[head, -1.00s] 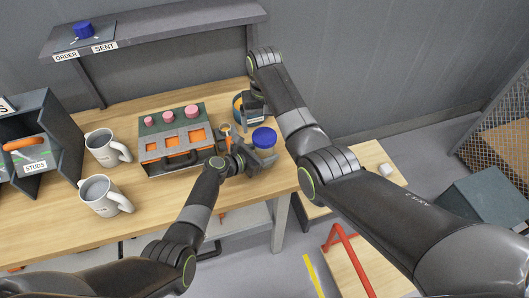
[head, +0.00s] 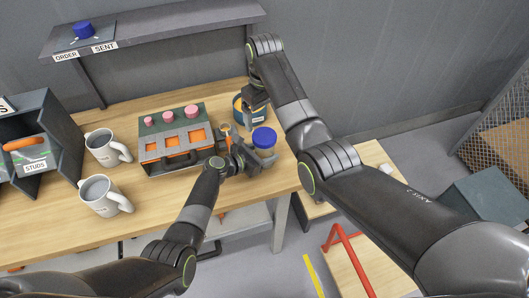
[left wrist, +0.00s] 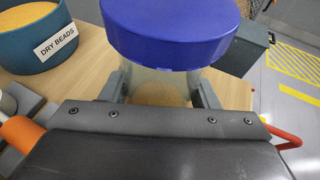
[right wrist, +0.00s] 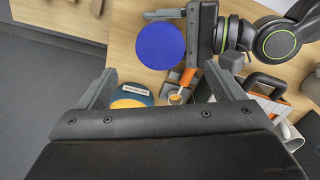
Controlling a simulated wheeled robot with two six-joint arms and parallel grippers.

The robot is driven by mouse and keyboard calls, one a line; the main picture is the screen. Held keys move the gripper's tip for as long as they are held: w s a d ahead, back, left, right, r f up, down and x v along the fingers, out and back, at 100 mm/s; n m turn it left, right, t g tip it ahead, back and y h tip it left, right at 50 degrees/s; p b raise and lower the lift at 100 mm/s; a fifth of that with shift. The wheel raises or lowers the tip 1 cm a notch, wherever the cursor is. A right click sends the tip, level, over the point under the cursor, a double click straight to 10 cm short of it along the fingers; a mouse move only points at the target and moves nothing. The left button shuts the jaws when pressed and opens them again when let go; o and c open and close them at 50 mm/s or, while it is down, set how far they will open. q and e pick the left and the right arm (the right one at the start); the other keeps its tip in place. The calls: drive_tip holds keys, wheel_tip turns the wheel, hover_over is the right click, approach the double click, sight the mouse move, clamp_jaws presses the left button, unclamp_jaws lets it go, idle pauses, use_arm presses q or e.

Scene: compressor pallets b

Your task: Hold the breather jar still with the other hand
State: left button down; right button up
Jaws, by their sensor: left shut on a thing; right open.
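The breather jar is clear with a blue lid (head: 264,136) and stands near the right end of the bench. In the left wrist view its lid (left wrist: 170,28) fills the top and its clear body shows below, with tan stuff inside. My left gripper (left wrist: 160,91) is shut around the jar body, one finger on each side. My right gripper (head: 256,100) is open and empty, behind the jar, over the dry-beads tub. In the right wrist view the blue lid (right wrist: 160,46) lies ahead of my right gripper's open fingers (right wrist: 160,85), apart from them.
The blue dry-beads tub (left wrist: 44,62) stands behind the jar. A small orange-handled tool (right wrist: 186,78) lies close to the jar. A box with pink knobs (head: 175,140) and two mugs (head: 104,148) stand to the left. The bench's right edge is close to the jar.

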sight(265, 135)
wheel_tip(265, 135, down, 8)
drive_tip(key=shift+r, duration=0.1)
idle(0.4)
drive_tip(key=c, duration=1)
drive_tip(key=o, duration=1.1)
drive_tip(key=shift+o, duration=0.2)
drive_tip(key=shift+r, duration=0.1)
